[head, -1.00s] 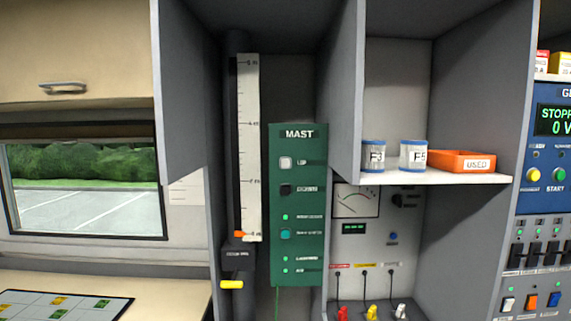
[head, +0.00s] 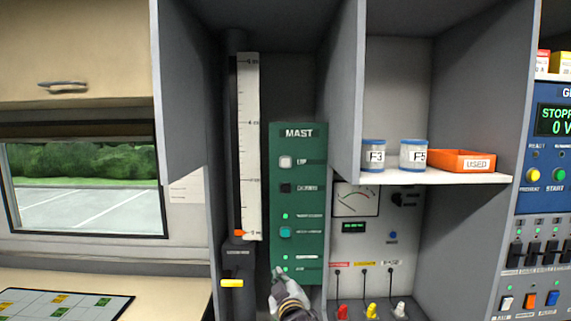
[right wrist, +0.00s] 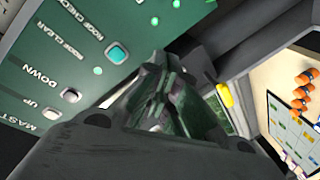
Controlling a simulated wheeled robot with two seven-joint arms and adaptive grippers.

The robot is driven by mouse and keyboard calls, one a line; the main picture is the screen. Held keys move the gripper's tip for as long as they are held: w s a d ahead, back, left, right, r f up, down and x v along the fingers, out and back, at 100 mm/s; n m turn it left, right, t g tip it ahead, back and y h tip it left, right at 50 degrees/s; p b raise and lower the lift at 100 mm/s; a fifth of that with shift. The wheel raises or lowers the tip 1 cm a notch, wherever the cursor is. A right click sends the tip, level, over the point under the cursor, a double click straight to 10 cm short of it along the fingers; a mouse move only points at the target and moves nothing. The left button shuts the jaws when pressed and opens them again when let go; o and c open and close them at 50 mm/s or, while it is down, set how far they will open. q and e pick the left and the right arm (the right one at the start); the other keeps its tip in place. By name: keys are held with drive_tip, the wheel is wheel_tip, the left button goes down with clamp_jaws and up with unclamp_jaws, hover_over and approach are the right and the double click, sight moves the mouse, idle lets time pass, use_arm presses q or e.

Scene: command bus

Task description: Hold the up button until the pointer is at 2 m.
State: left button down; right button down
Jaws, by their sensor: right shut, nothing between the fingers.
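The green MAST panel (head: 298,205) stands upright in the middle of the head view. Its white up button (head: 285,162) is near the top, with the black down button (head: 285,188) below it. The up button also shows in the right wrist view (right wrist: 50,113). Left of the panel is the white height scale (head: 248,145); the orange pointer (head: 240,233) is at its bottom end, at about 0 m. My right gripper (head: 280,274) is shut and empty, at the panel's lower edge, well below the up button. My left gripper is not in view.
A grey divider (head: 345,90) stands right of the panel, and another (head: 185,90) stands left of the scale. A yellow handle (head: 232,283) sticks out below the scale. Cups and an orange bin (head: 462,161) stand on a shelf at the right.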

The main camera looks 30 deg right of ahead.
sight(282, 166)
wheel_tip(282, 166, up, 31)
drive_tip(key=w+d+n+t+h, duration=0.1)
drive_tip(key=n+t+h, duration=0.2)
drive_tip(key=t, duration=0.6)
drive_tip(key=shift+w+d+n+t, duration=0.15)
drive_tip(key=shift+w+n+t, duration=0.2)
drive_tip(key=shift+n, duration=0.85)
drive_tip(key=shift+w+d+r, duration=0.1)
drive_tip(key=shift+w+d+b, duration=0.35)
drive_tip(key=shift+w+d, duration=0.4)
drive_tip(key=shift+w, duration=0.45)
drive_tip(key=shift+w+d+b, duration=0.4)
drive_tip(key=shift+w+d, duration=0.3)
drive_tip(key=shift+w, duration=0.55)
drive_tip(key=shift+w+d+b, duration=0.35)
drive_tip(key=shift+w+d, duration=0.4)
drive_tip(key=shift+w, duration=0.45)
drive_tip(key=shift+w+d+b, duration=0.45)
drive_tip(key=shift+w+b, duration=0.05)
drive_tip(key=shift+w, duration=0.15)
